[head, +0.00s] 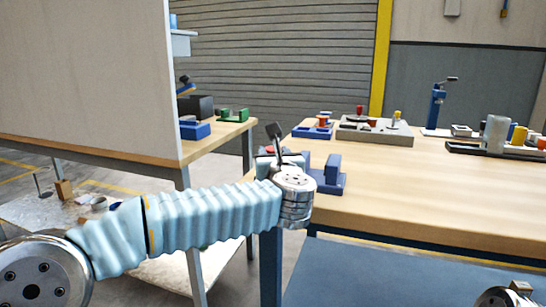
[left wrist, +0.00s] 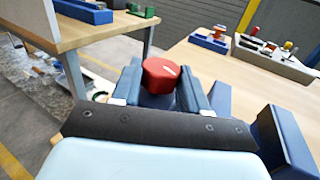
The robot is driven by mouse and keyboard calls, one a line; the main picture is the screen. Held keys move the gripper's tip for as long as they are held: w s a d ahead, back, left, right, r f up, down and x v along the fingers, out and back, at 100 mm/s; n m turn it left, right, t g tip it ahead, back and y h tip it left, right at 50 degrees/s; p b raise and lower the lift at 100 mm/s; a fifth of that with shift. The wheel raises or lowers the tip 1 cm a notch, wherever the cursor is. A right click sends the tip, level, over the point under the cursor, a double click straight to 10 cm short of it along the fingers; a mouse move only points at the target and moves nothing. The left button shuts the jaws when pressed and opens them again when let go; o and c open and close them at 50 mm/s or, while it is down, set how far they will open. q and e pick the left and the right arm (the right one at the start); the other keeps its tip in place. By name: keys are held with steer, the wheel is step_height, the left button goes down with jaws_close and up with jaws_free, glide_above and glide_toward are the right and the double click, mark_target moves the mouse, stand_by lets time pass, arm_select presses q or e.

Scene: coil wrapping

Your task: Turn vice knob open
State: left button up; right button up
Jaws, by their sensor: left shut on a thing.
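The red vice knob (left wrist: 160,75) has a white mark on its top and sits between the two fingers of my left gripper (left wrist: 163,82) in the left wrist view. The fingers are shut on the knob from both sides. In the head view, the knob (head: 270,149) shows as a small red patch by my left gripper at the table's left edge. The blue vice (head: 331,178) stands at that edge, partly hidden behind my left wrist. Its blue blocks (left wrist: 286,140) show at the right in the left wrist view. My right gripper's fingers are not visible.
The wooden table (head: 430,200) has a clear front middle. A grey fixture block (head: 375,133), a blue stand (head: 436,107) and a dark tray of parts (head: 495,151) stand towards the back. A second table (head: 225,131) and a tall pale panel (head: 90,75) are at the left.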

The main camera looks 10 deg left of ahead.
arm_select(q)
steer(key=shift+a+r, duration=0.2)
